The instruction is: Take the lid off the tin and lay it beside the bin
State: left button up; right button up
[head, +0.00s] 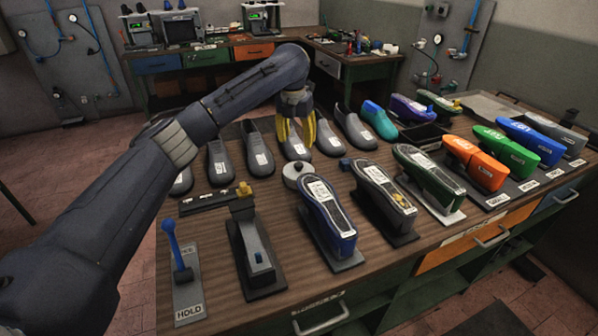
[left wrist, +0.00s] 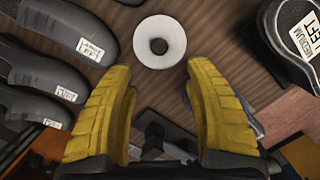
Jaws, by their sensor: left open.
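A small round white tin (head: 295,173) stands on the wooden bench, behind the blue-topped heel form. In the left wrist view a pale ring with a dark round centre (left wrist: 160,40) shows, apparently the tin from above. I cannot make out a seam between lid and tin. My left gripper (head: 296,145) points down with its yellow fingers apart, behind the tin in the head view. In the left wrist view its fingers (left wrist: 160,85) are spread and empty, with the pale ring beyond their tips. I cannot pick out the bin with certainty.
Grey shoe lasts (head: 258,150) stand in a row behind. Heel forms (head: 330,215) stand in front, and coloured lasts (head: 475,165) at the right. A blue lever (head: 172,245) stands front left. A black tray (head: 422,136) lies at the back right.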

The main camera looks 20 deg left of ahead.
aim_at(299, 164)
pick_arm(q)
jog(key=shift+w+f, duration=0.25)
jog(key=shift+f, duration=1.65)
jog(key=shift+w+f, duration=0.3)
jog(key=shift+f, duration=1.55)
jog(key=shift+w+f, duration=0.25)
jog(key=shift+f, duration=1.65)
jog(key=shift+o, duration=0.2)
grip_shut()
